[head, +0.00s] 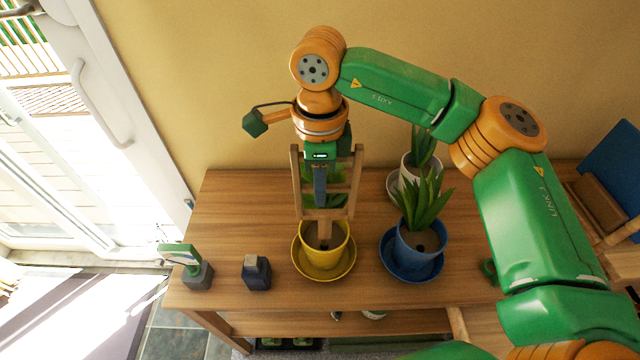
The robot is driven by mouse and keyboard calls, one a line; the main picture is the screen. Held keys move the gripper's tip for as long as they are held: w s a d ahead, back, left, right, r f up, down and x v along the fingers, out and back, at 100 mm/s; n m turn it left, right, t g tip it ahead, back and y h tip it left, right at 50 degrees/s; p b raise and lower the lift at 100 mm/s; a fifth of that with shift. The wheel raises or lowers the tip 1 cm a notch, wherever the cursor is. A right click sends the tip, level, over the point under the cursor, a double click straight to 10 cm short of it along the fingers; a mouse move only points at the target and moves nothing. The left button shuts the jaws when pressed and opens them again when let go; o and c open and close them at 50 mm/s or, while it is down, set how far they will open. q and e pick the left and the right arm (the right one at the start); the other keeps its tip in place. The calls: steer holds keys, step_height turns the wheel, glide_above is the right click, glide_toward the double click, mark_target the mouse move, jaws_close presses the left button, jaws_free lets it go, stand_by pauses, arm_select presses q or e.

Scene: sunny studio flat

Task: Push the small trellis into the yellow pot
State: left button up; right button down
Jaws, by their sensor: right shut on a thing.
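The small wooden trellis (354,185) stands roughly upright over the yellow pot (323,257), which sits on a yellow saucer on the wooden table. My right gripper (320,200) comes down from above and is shut on the trellis, between its two side rails. The trellis's lower end is at the pot's mouth, over the brown soil. I cannot tell whether it touches or enters the soil. Green leaves show behind the trellis, partly hidden. My left gripper is not in view.
A blue pot with a spiky plant (418,243) stands to the right, with a white pot (408,172) behind it. A dark blue bottle-like object (256,273) and a green-headed item (185,262) stand at the left front. The table (240,205) is clear left of the trellis.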

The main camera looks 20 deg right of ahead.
mark_target(320, 212)
steer(key=shift+f, duration=0.15)
steer(key=shift+f+b, duration=0.45)
steer(key=shift+f, duration=0.15)
stand_by(0.3)
steer(key=shift+f+b, duration=0.4)
steer(key=shift+b, duration=0.1)
steer(key=shift+f, duration=0.1)
steer(key=shift+f+b, duration=0.5)
steer(key=shift+b, duration=0.05)
steer(key=shift+f, duration=0.1)
stand_by(0.4)
